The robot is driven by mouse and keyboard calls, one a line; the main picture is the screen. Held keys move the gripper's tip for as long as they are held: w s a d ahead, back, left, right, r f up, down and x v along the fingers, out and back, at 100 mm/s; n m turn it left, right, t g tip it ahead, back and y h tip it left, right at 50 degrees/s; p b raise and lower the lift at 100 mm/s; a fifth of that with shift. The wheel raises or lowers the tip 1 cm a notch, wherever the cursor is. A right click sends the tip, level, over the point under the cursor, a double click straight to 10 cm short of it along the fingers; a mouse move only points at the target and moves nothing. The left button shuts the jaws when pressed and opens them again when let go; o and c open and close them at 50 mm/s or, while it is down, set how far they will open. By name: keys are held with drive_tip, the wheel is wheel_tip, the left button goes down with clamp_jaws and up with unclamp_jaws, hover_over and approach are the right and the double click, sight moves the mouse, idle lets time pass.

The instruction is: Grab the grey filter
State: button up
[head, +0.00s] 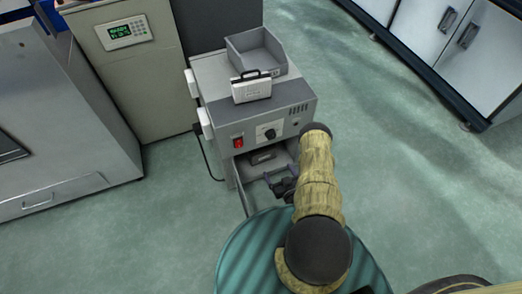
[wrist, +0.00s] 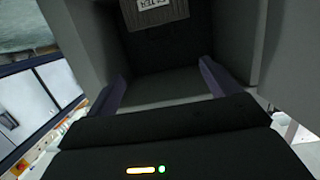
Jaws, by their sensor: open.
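The grey filter (wrist: 158,12) shows at the top edge of the wrist view, a dark grey ribbed block with a pale label, partly cut off by the frame. In the head view, a dark grey block (head: 262,157) that looks like the same filter lies inside the lower opening of the grey machine (head: 280,112). My gripper (head: 278,178) is at the front of this opening. In the wrist view, its two purple-grey fingers (wrist: 163,80) are spread wide with nothing between them. The filter is beyond the fingertips, apart from them.
The opening's side walls (wrist: 265,45) flank my gripper closely. An open door (head: 241,190) stands at its left. On the machine are a pale handled box (head: 251,88) and an empty grey tray (head: 262,47). A grey cabinet (head: 60,130) stands left; the floor at right is free.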

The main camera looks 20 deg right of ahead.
drive_tip(key=b, duration=0.6)
approach(263, 151)
drive_tip(key=w, duration=0.1)
drive_tip(key=w+r, duration=0.1)
drive_tip(key=w, duration=0.1)
drive_tip(key=w+r, duration=0.1)
drive_tip(key=w, duration=0.1)
drive_tip(key=shift+d, duration=0.15)
drive_tip(key=shift+w, duration=0.1)
drive_tip(key=w+b, duration=0.1)
drive_tip(key=w+f+b, duration=0.1)
drive_tip(key=w, duration=0.1)
drive_tip(key=w+b, duration=0.1)
drive_tip(key=shift+w+f, duration=0.15)
drive_tip(key=shift+f, duration=0.25)
drive_tip(key=shift+w+r, duration=0.1)
drive_tip(key=shift+w, duration=0.15)
